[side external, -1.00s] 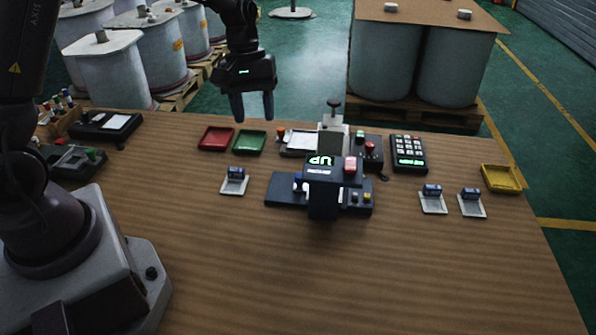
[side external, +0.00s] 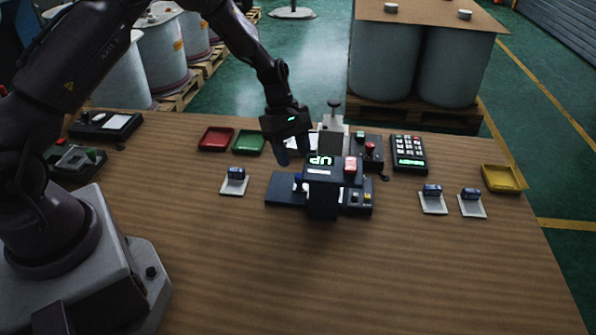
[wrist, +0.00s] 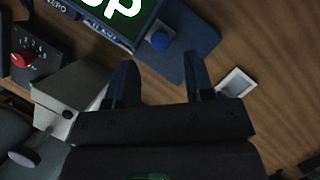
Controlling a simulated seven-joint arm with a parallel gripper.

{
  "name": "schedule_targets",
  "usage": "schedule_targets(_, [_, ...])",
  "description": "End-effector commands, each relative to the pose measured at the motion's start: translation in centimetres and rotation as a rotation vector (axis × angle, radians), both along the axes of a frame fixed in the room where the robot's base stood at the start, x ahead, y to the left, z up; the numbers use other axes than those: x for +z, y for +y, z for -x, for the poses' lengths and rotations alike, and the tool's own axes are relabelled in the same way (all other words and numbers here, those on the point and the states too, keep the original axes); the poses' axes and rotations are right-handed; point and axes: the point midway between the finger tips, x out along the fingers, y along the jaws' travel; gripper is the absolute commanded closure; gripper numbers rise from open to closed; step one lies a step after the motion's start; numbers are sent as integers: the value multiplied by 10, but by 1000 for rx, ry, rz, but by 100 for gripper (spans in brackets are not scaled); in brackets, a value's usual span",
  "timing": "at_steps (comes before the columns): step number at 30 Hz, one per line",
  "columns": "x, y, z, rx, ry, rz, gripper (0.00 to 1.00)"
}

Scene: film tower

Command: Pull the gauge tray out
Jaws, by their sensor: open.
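The gauge (side external: 322,205), a dark blue unit with a green-lit "UP" display, stands mid-table on a flat dark blue base (side external: 282,192). A tray within it cannot be told apart from the base. A blue knob (wrist: 159,40) sits beside the display on the base in the wrist view. My gripper (side external: 297,152) is open and empty, tilted, just behind and above the left side of the gauge. In the wrist view its fingers (wrist: 160,66) point toward the base near the knob, with a gap between them. Contact with the gauge is not visible.
A grey stand (side external: 332,133) with a black knob rises close behind the gauge. A control box with a red knob (side external: 369,147) and a keypad (side external: 408,152) stand right of it. Red (side external: 215,139) and green trays lie left. The front table is clear.

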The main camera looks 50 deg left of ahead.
Motion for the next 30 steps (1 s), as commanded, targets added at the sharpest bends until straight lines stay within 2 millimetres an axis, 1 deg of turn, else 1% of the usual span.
schedule_targets(1, [-11,-5,1,-2,3,1,52])
schedule_targets(3, [-22,-9,1,-2,2,0,52])
schedule_targets(6, [-34,-14,0,-1,2,0,52])
schedule_targets(9, [-41,-17,0,0,1,0,52])
schedule_targets(13, [-45,-19,0,-1,-1,0,52])
schedule_targets(20, [-46,-19,0,-1,-2,-1,52])
schedule_targets(23, [-45,-19,0,-1,-2,-1,72])
schedule_targets(24, [-45,-19,0,-1,-2,-1,82])
schedule_targets(26, [-45,-19,0,-1,-2,-1,95])
schedule_targets(27, [-45,-19,0,-1,-2,-1,100])
schedule_targets(30, [-45,-18,0,-1,-1,-1,100])
